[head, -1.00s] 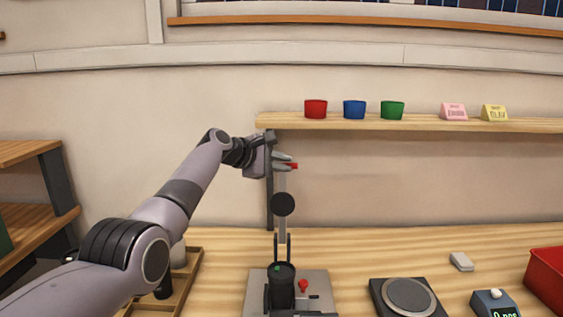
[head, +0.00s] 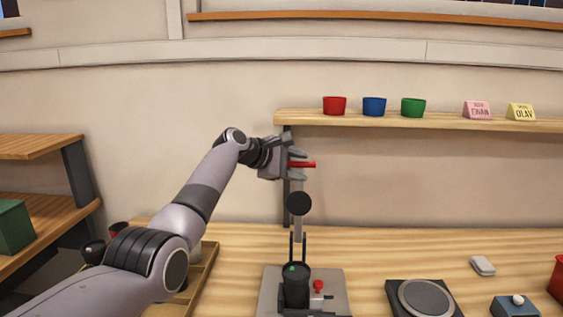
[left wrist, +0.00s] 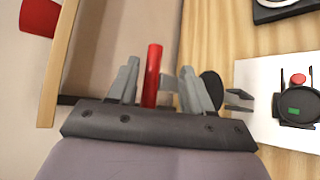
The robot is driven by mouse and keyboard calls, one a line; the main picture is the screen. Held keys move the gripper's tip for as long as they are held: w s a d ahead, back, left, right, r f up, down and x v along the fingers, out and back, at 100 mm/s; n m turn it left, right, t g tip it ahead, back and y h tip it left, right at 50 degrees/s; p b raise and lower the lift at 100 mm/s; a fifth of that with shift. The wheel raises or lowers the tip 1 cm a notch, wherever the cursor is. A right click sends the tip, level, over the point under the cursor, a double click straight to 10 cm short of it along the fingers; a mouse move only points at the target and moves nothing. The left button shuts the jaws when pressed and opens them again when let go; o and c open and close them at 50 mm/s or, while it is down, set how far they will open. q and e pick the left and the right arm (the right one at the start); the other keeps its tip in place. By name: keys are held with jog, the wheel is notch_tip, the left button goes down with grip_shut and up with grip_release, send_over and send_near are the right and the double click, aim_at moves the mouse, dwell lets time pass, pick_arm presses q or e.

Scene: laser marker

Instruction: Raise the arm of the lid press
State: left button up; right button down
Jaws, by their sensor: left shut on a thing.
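The lid press (head: 333,290) stands on the table with its arm (head: 298,228) upright and a dark round disc (head: 299,203) on it; the disc is partly visible in the left wrist view (left wrist: 211,88). The red handle (head: 309,164) is at the top of the arm. My left gripper (head: 300,164) is shut on this handle, which also shows between the fingers in the left wrist view (left wrist: 152,78). A dark cup (head: 295,289) with a green spot inside sits at the press base. My right gripper is out of view.
A wall shelf (head: 450,124) close behind the gripper holds red, blue and green cups and two name cards. A round-plate scale (head: 425,299) stands right of the press. A wooden tray (head: 208,268) lies left. Table between press and wall is clear.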

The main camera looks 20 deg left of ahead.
pick_arm(q)
jog(key=shift+s+a+r, duration=0.1)
jog(key=shift+s+a, duration=0.05)
jog(key=shift+a, duration=0.25)
jog(key=shift+s+a+r, duration=0.1)
jog(key=shift+s+a, duration=0.05)
jog(key=shift+a, duration=0.25)
jog(key=shift+d+b+v, duration=0.15)
jog(key=shift+b+v, duration=0.2)
jog(key=shift+v, duration=0.9)
jog(key=shift+d+b+v, duration=0.15)
jog(key=shift+b+v, duration=0.2)
jog(key=shift+v, duration=0.85)
jog(key=shift+s, duration=0.2)
